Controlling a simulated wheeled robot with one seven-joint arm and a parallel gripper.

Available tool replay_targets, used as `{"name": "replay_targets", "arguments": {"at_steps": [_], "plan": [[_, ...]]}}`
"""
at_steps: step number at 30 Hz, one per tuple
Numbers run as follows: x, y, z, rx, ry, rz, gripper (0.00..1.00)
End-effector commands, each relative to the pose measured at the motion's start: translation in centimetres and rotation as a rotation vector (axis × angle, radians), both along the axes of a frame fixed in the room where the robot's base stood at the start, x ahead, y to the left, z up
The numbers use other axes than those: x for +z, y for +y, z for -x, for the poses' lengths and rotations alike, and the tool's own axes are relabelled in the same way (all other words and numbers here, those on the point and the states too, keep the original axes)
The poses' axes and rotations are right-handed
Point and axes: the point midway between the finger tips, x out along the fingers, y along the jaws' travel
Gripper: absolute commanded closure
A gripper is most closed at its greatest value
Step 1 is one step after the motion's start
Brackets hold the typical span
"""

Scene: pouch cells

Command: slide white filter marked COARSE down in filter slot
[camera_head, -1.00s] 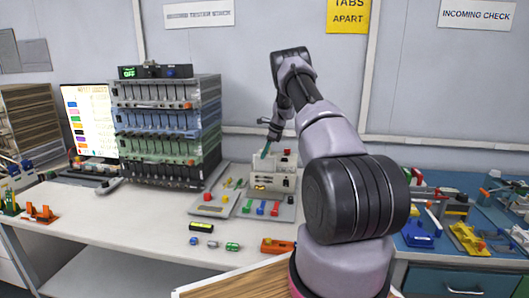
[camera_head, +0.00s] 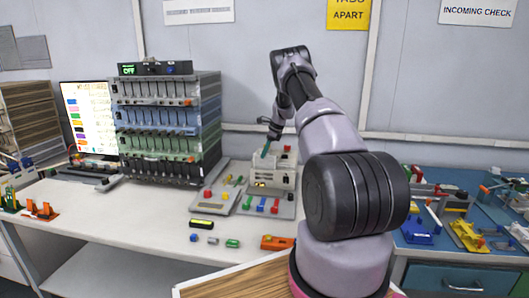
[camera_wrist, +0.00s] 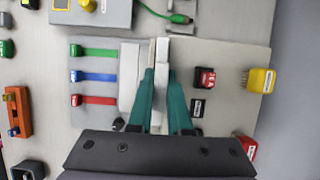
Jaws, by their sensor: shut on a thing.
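My gripper (camera_wrist: 161,78) has teal fingers and points down over the white unit on the bench. The fingers are shut on a thin white plate, the filter (camera_wrist: 160,92), which shows edge-on between them in the wrist view. No COARSE marking is readable. A white block of the unit (camera_wrist: 128,75) stands just left of the fingers. The filter slot is hidden by the fingers and plate, so I cannot tell how deep the plate sits. In the head view my gripper (camera_head: 266,149) is at the top of the white unit (camera_head: 262,172); the filter is too small to make out.
Green, blue and red tabbed strips (camera_wrist: 95,76) lie left of the fingers. A red switch (camera_wrist: 204,78) and a yellow part (camera_wrist: 261,80) are on the right. A tall tester rack (camera_head: 168,125) stands left of the unit. The front bench has loose cells and an orange part (camera_head: 277,243).

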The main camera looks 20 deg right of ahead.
Motion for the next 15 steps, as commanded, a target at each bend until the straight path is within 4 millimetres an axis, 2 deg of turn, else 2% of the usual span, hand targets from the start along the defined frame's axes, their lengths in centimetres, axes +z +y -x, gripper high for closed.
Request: {"name": "replay_targets", "arguments": {"at_steps": [15], "plan": [[-1.5, 0.0, 0.0, 0.0, -0.001, 0.001, 1.0]]}}
